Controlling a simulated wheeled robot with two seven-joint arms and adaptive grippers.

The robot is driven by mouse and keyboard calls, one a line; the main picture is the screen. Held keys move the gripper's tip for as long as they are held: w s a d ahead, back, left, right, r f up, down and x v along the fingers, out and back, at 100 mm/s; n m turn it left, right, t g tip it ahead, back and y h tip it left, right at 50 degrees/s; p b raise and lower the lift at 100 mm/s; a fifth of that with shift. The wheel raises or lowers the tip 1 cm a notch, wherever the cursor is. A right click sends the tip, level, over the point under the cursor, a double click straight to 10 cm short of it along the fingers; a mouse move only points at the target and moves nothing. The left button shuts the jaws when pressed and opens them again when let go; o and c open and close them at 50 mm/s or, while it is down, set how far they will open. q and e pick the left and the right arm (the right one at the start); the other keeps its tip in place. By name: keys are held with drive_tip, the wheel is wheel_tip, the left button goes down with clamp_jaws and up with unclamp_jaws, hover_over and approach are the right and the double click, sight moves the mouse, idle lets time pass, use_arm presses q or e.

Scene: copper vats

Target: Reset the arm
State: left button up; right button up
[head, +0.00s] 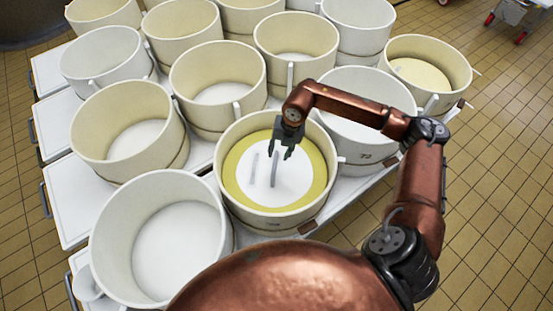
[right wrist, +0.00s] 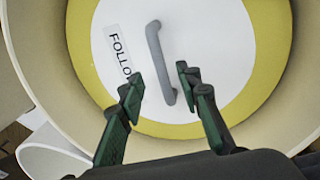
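My right gripper (head: 288,147) hangs over a cream tub that holds a white disc (head: 287,190) with a yellow border (head: 236,189). A grey bar handle (head: 275,170) stands on the disc. A label (right wrist: 118,50) beginning "FOLLO" is beside the handle. My left gripper is not in view.
Several cream and white tubs stand close around, such as the front left one (head: 165,240) and the one at the right (head: 430,72). They rest on white carts (head: 75,200). Tiled floor (head: 500,200) is free at the right. A trolley (head: 518,14) stands at the far right.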

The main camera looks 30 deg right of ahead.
drive_tip(key=shift+s+d+r, duration=0.15)
drive_tip(key=shift+d+r, duration=0.05)
drive_tip(key=shift+r, duration=0.85)
drive_tip(key=shift+s+d+r, duration=0.1)
drive_tip(key=shift+d+r, duration=0.05)
drive_tip(key=shift+r, duration=0.9)
